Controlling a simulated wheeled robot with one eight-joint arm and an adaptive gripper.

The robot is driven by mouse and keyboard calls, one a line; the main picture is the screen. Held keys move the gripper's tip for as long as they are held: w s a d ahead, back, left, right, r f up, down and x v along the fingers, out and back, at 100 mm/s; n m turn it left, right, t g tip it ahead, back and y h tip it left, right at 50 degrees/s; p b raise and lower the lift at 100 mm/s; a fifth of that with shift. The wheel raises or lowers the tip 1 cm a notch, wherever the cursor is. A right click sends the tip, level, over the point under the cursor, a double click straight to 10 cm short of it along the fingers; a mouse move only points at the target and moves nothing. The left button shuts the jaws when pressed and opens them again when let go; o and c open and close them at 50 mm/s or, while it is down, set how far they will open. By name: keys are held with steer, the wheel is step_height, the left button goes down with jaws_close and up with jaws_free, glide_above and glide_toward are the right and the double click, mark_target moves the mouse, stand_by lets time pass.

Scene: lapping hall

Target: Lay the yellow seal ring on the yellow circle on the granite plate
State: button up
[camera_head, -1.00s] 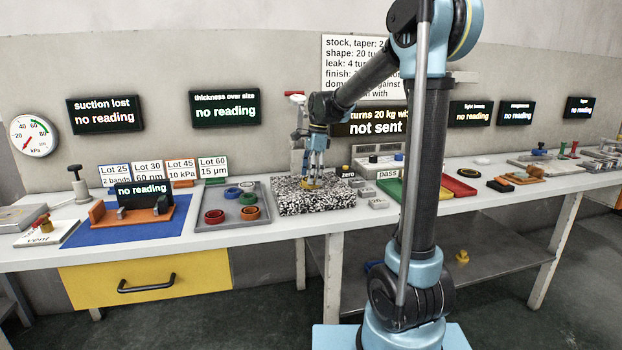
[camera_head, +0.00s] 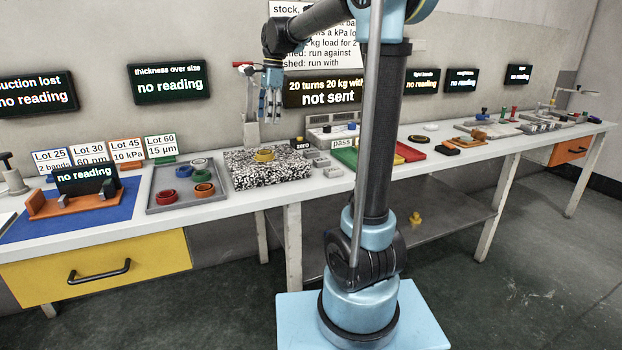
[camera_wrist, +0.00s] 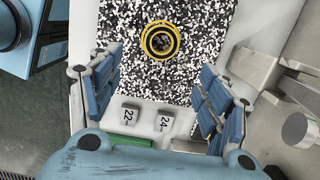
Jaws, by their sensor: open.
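The yellow seal ring (camera_head: 264,155) lies flat on the speckled black-and-white granite plate (camera_head: 240,177). In the wrist view the ring (camera_wrist: 160,40) shows as round yellow and dark bands, one inside the other, on the plate (camera_wrist: 205,18). The yellow circle cannot be told clearly apart from the ring there; the bands look about concentric. My gripper (camera_head: 271,112) is raised above the plate, apart from the ring and empty. In the wrist view its blue fingers (camera_wrist: 160,80) stand wide apart, with the ring beyond them.
A grey tray (camera_head: 158,208) with several coloured rings stands left of the plate. Small weights (camera_head: 320,161) and a green tray (camera_head: 345,156) lie to its right. A grey post (camera_head: 251,132) stands behind the plate.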

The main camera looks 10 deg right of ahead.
steer(key=s+d+f+n+t, duration=0.1)
steer(key=s+d+f+n, duration=0.4)
steer(key=s+f, duration=0.3)
steer(key=s+d+f+n+h, duration=0.1)
steer(key=s+d+f+n, duration=0.4)
steer(key=s, duration=0.8)
steer(key=s+d+f+n+t, duration=0.1)
steer(key=s+d+f+n, duration=0.3)
steer(key=s+d+f, duration=0.5)
step_height(320, 180, down, 2)
steer(key=shift+s+d+f+n+t+h, duration=0.15)
steer(key=shift+s+n+t+h, duration=0.2)
steer(key=shift+s, duration=0.8)
